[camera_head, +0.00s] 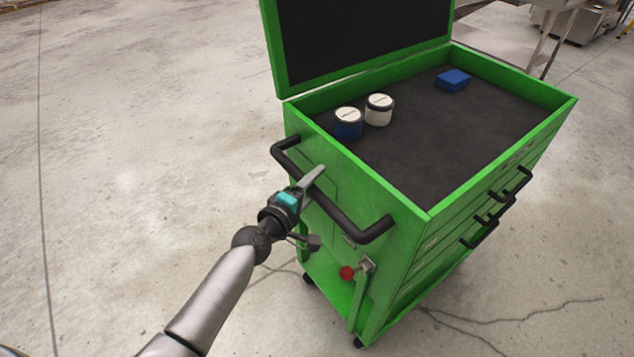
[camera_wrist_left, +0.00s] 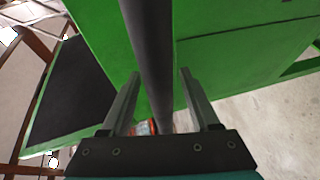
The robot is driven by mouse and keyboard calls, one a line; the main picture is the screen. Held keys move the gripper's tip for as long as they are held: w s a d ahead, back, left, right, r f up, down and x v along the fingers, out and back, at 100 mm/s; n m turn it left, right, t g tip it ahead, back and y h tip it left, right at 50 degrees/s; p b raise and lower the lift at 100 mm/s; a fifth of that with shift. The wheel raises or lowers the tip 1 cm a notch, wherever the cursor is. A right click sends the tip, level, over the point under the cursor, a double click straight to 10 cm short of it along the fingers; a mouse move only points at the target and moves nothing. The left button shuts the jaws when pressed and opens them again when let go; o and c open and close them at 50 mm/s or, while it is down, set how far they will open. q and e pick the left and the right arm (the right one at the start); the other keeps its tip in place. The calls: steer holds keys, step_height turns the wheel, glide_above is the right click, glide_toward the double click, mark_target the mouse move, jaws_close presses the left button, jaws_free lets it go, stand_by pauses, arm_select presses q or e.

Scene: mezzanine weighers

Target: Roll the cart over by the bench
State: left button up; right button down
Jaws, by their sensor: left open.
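A green tool cart (camera_head: 385,240) with an open lid (camera_head: 360,40) stands right of centre in the head view. A black push handle (camera_head: 342,212) runs along its near left end. My left gripper (camera_head: 315,178) is at that handle, and its fingers are open. In the left wrist view the handle bar (camera_wrist_left: 152,60) passes between the two open fingers (camera_wrist_left: 160,88), with the cart's green panel (camera_wrist_left: 230,50) behind it. The bench may be the metal table (camera_head: 505,45) behind the cart, only partly in view. My right gripper is not in view.
On the cart's black top lie a blue-and-white jar (camera_head: 347,124), a white jar (camera_head: 379,110) and a blue block (camera_head: 453,80). The concrete floor (camera_head: 130,130) on the left is clear.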

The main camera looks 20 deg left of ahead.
arm_select(q)
steer(key=shift+w+d+f, duration=0.1)
steer(key=shift+w+d, duration=0.1)
steer(key=shift+w, duration=0.4)
steer(key=shift+c, duration=0.2)
jaws_close()
stand_by(1.0)
